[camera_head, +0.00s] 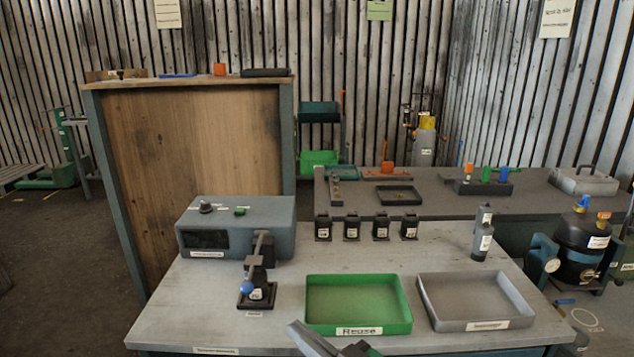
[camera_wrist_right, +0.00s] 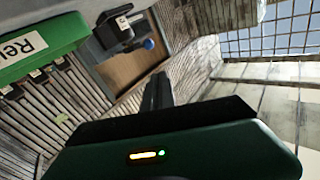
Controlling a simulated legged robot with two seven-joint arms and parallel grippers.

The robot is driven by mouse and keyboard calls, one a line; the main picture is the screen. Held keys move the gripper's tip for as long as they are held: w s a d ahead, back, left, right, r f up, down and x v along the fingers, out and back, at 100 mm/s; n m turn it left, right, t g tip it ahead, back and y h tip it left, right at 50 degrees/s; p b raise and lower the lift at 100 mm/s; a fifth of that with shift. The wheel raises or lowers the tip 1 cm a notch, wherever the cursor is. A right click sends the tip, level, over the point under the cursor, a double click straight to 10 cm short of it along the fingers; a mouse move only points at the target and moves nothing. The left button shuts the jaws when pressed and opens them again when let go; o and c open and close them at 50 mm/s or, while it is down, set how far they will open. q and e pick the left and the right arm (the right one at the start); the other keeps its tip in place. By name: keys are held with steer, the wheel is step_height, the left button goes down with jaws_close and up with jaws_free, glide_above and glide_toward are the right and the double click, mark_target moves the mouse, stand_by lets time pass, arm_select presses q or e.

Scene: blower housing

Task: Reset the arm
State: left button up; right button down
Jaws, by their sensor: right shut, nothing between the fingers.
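My right gripper (camera_head: 312,338) shows at the bottom edge of the head view, in front of the green tray. Its grey fingers are closed with nothing between them, and they point up and to the left. In the right wrist view my closed fingers (camera_wrist_right: 157,92) stand out above the dark green gripper body. Most of the right arm is cut off by the frame. My left gripper is in neither view.
The green "Reuse" tray (camera_head: 358,280) and a grey tray (camera_head: 440,315) look empty on the workbench (camera_head: 190,315). A blue-knobbed fixture (camera_head: 257,293) stands left of them, before a grey box (camera_head: 275,215). Several black labelled blocks (camera_head: 351,228) stand behind. A grey bottle (camera_head: 482,243) stands right.

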steer(key=w+d+f+m+g+h, duration=0.2)
steer(key=w+d+f+m+h, duration=0.15)
steer(key=d+f+h, duration=0.85)
steer(key=s+d+f+m+g+h, duration=0.1)
steer(key=s+d+f+m+g, duration=0.1)
steer(key=s+d+f+g, duration=0.4)
steer(key=s+d+f+m+g, duration=0.2)
steer(key=s+d+f, duration=0.2)
steer(key=s+f, duration=0.55)
steer(key=w+r+p+v, duration=0.1)
steer(key=w+p+v, duration=0.2)
steer(key=p+v, duration=1.3)
steer(key=shift+a+p+v, duration=0.2)
steer(key=shift+p+v, duration=0.1)
steer(key=shift+v, duration=0.75)
steer(key=shift+w, duration=0.1)
